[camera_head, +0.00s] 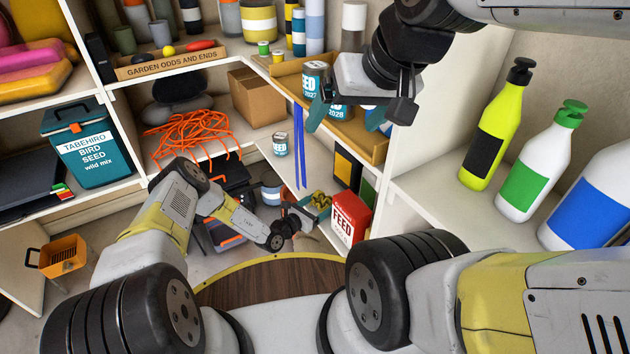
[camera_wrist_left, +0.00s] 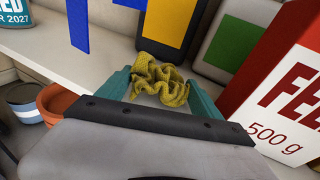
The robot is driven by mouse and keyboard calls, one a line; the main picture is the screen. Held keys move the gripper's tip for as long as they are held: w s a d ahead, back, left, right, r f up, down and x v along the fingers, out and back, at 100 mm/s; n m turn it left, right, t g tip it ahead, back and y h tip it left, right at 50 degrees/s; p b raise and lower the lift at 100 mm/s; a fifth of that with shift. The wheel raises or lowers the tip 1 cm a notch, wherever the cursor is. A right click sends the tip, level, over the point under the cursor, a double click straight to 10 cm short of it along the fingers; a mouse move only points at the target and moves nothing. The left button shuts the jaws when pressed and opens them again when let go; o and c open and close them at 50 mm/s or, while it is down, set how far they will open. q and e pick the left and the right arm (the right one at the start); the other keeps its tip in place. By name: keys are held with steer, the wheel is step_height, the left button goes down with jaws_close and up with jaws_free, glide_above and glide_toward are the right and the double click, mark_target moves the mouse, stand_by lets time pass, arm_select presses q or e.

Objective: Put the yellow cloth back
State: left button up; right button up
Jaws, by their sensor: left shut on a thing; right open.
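The yellow cloth (camera_head: 321,199) is a crumpled olive-yellow bundle. My left gripper (camera_head: 308,208) is shut on it, low in the corner of the shelving. In the left wrist view the cloth (camera_wrist_left: 160,80) sits bunched between the two teal fingers of that gripper (camera_wrist_left: 160,97), in front of a pale shelf edge. The red feed box (camera_head: 350,218) stands just right of the cloth; it also shows in the left wrist view (camera_wrist_left: 285,95). My right gripper (camera_head: 348,112) is open and higher up, in front of the seed tins; part of it is hidden by its own wrist.
Seed tins (camera_head: 314,76) stand in a cardboard tray (camera_head: 372,141). Blue strips (camera_head: 299,145) hang above the left gripper. A terracotta pot (camera_wrist_left: 57,100) and a tin (camera_wrist_left: 22,103) are at the left in the wrist view. Bottles (camera_head: 497,123) line the right shelf.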

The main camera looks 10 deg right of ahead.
arm_select(q)
steer(key=x, duration=0.2)
steer(key=shift+w+d+r, duration=0.15)
steer(key=shift+w+d, duration=0.05)
steer(key=shift+d, duration=0.15)
steer(key=shift+a+f, duration=0.1)
steer(key=shift+f, duration=0.2)
steer(key=shift+f, duration=0.15)
steer(key=o, duration=1.6)
steer(key=shift+s+a, duration=0.15)
steer(key=shift+a, duration=0.05)
steer(key=v, duration=1.1)
steer(key=shift+s+a+r, duration=0.15)
steer(key=shift+a+r, duration=0.05)
